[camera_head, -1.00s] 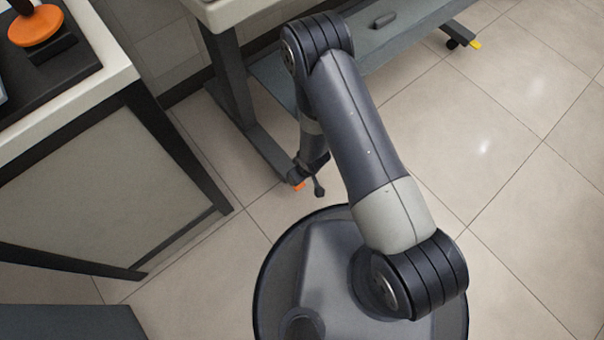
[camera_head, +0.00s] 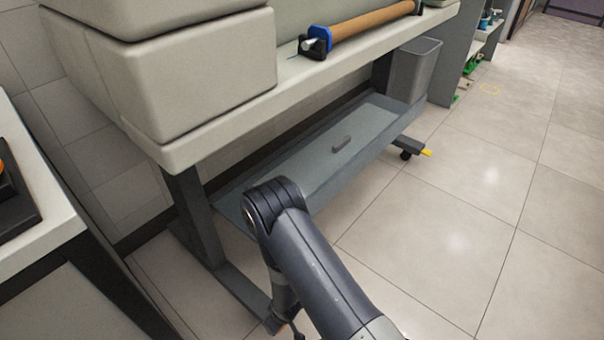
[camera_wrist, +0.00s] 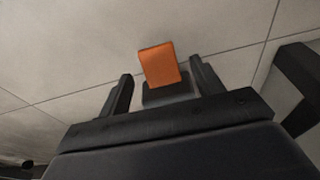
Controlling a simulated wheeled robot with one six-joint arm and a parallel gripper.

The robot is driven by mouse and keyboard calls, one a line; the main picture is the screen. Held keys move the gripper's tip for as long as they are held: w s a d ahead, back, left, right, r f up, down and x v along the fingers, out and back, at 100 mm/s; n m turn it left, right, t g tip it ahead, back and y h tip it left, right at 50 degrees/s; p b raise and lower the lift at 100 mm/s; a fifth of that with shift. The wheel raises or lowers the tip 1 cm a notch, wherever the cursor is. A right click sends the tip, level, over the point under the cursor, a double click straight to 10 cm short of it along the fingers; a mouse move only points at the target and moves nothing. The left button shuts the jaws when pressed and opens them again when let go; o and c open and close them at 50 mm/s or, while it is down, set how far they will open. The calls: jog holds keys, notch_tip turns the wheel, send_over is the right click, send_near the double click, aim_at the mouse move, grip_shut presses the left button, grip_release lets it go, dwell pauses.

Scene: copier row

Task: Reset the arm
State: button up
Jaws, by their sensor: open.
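My gripper (camera_wrist: 160,68) shows in the wrist view with its two dark fingers spread apart. An orange block on a dark base (camera_wrist: 158,66) appears between the fingers; I cannot tell whether it is part of my gripper or a separate thing. Floor tiles lie beyond the fingers. In the head view my arm is bent, with its elbow raised at the lower middle and the forearm hanging down. The gripper end is at the bottom edge there and mostly cut off.
A pale bench (camera_head: 185,150) carries a big beige machine (camera_head: 200,85) and a brown roll (camera_head: 370,22). A grey bin (camera_head: 412,72) stands behind. A desk (camera_head: 45,215) is at left. Floor at right is clear.

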jog(key=shift+b+x, duration=0.45)
jog(key=shift+x, duration=0.6)
jog(key=shift+r+p, duration=0.15)
jog(key=shift+p, duration=0.25)
jog(key=shift+b, duration=0.3)
jog(key=p+v, duration=0.7)
jog(key=v, duration=0.4)
jog(key=b+x, duration=0.7)
jog(key=x, duration=0.4)
jog(key=shift+f, duration=0.25)
jog(key=shift+r+p, duration=0.5)
jog(key=shift+p, duration=0.75)
jog(key=shift+a+p, duration=0.1)
jog(key=shift+p, duration=0.3)
jog(key=h+p, duration=0.1)
jog(key=p, duration=0.3)
jog(key=shift+w+r+g, duration=0.1)
jog(key=shift+r+g, duration=0.05)
jog(key=shift+g, duration=0.25)
